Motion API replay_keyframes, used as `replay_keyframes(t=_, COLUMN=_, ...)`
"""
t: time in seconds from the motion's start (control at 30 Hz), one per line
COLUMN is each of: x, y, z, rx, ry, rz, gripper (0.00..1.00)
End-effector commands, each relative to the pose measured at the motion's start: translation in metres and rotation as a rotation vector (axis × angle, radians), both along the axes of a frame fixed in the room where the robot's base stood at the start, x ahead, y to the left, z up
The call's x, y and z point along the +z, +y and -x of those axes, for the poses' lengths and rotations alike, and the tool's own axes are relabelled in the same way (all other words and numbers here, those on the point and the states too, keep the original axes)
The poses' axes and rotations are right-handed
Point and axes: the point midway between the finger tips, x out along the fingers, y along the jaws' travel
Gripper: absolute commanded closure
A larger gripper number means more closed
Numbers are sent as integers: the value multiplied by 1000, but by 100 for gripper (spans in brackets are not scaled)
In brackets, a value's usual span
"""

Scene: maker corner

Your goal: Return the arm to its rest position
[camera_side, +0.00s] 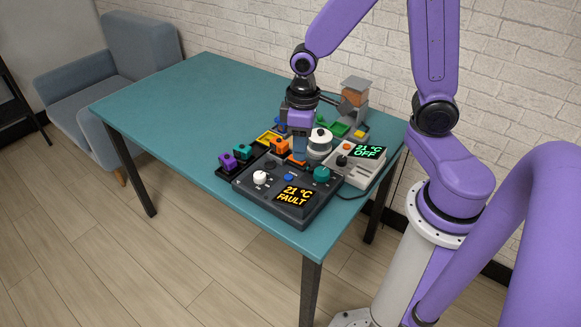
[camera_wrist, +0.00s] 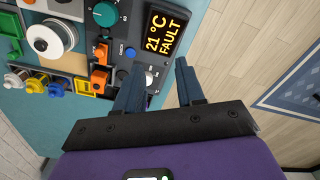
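My gripper (camera_side: 299,158) points down over the back part of a dark control box (camera_side: 308,206) in the side view. In the wrist view its two blue-grey fingers (camera_wrist: 158,75) stand apart with nothing held between them. The box has a display (camera_side: 294,195) reading "21 °C FAULT", a white knob (camera_side: 260,177), a teal knob (camera_side: 321,174) and a blue button (camera_side: 288,178). An orange switch also shows on it in the wrist view (camera_wrist: 101,52). My arm is bent and reaches out over the table. Whether a fingertip touches the box cannot be told.
A pale unit (camera_side: 369,171) reading "21 °C OFF" and a white round-lidded item (camera_side: 319,146) stand close by. Left of them are purple (camera_side: 227,161), teal and orange pieces. Coloured trays (camera_side: 340,129) lie behind. The teal table's (camera_side: 170,105) left side is clear.

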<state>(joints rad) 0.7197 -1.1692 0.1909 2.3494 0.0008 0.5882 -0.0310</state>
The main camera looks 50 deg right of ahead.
Motion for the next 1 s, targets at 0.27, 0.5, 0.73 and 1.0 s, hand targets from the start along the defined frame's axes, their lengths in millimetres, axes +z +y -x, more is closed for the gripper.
replay_keyframes(t=0.27, x=40, y=32, z=72, rx=272, ry=-10, rz=-8, gripper=62)
replay_keyframes(t=0.5, x=65, y=36, z=134, rx=489, ry=-13, rz=-13, gripper=62)
replay_keyframes(t=0.73, x=74, y=30, z=165, rx=603, ry=-12, rz=-14, gripper=62)
replay_keyframes(t=1.0, x=75, y=29, z=170, rx=619, ry=-10, rz=-13, gripper=62)
